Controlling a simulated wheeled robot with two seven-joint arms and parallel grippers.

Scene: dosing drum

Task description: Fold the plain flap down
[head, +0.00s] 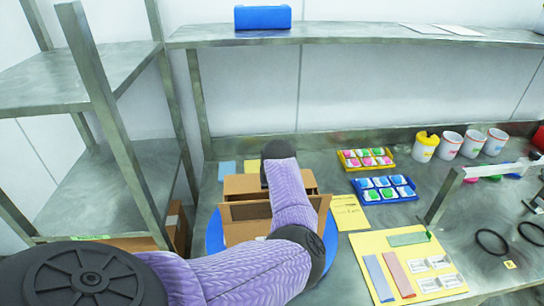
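An open cardboard box (243,232) sits on a blue round plate (214,234) on the steel bench. One flap (237,184) shows at its far left side, and a front panel or flap (246,211) stands up at the near side. I cannot tell which one is the plain flap. My purple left arm comes in from the left and crosses over the box's right part. Its dark wrist end is above the box's far side. My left gripper is hidden beyond the wrist, so contact with a flap cannot be seen. My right gripper is out of view.
A yellow tray (345,163) and a blue tray (362,196) of coloured pieces lie right of the box. A yellow mat (361,244) with strips, several cups (450,145) and black rings (491,242) are further right. A shelf (350,32) with a blue case (262,17) hangs above.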

